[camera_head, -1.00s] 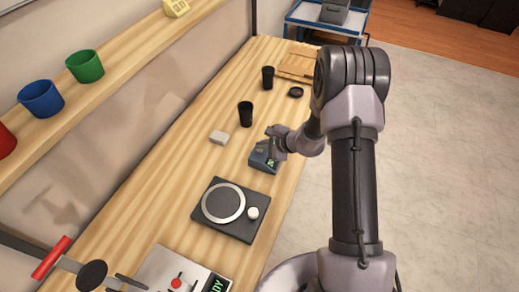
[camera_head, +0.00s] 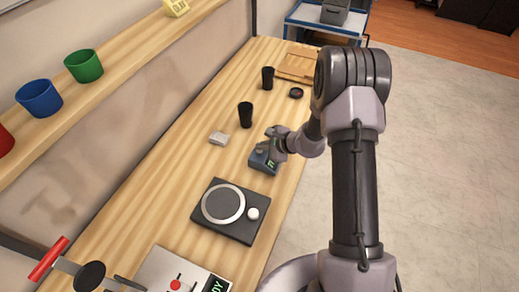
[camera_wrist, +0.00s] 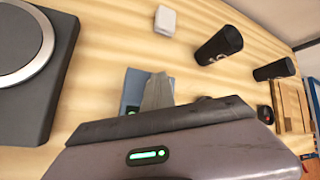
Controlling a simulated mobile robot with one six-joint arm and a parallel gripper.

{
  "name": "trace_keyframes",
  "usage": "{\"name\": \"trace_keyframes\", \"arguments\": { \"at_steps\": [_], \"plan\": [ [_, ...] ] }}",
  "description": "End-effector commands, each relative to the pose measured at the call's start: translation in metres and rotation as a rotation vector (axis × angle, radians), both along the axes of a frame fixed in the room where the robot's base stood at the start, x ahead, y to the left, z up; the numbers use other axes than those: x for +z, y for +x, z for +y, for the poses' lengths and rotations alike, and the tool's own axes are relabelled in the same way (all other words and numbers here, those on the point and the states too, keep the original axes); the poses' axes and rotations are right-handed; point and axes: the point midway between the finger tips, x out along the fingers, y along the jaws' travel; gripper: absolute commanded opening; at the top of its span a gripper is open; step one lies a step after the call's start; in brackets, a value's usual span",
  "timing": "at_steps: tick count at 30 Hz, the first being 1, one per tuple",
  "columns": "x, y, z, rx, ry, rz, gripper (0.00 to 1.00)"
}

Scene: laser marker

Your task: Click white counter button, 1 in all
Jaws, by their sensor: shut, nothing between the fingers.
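The counter (camera_head: 262,162) is a small blue-grey box with a green display, near the right edge of the wooden bench in the head view. It also shows in the wrist view (camera_wrist: 131,88), partly hidden behind my fingers. My gripper (camera_head: 272,137) is shut and empty, its tip at the counter's far side, over or touching its top; I cannot tell which. In the wrist view the closed fingers (camera_wrist: 158,92) overlap the counter. I cannot make out the white button, which may be hidden by the fingers.
A dark device with a round silver plate (camera_head: 223,204) and white knob stands nearer. A small white block (camera_head: 219,138), black cups (camera_head: 245,115) and a black disc (camera_head: 296,93) stand around. A panel with a red knob (camera_head: 176,284) is at the front.

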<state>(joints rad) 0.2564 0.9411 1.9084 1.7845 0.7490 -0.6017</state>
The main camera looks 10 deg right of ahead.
Motion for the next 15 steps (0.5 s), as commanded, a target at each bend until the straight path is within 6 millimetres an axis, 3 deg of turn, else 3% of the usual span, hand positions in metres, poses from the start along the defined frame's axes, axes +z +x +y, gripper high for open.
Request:
{"name": "trace_keyframes", "arguments": {
  "at_steps": [7, 15],
  "plan": [
    [0.015, 0.0, 0.0, 0.0, -0.001, -0.001, 0.0],
    [0.016, 0.0, 0.0, 0.0, 0.0, 0.0, 0.0]
  ]
}}
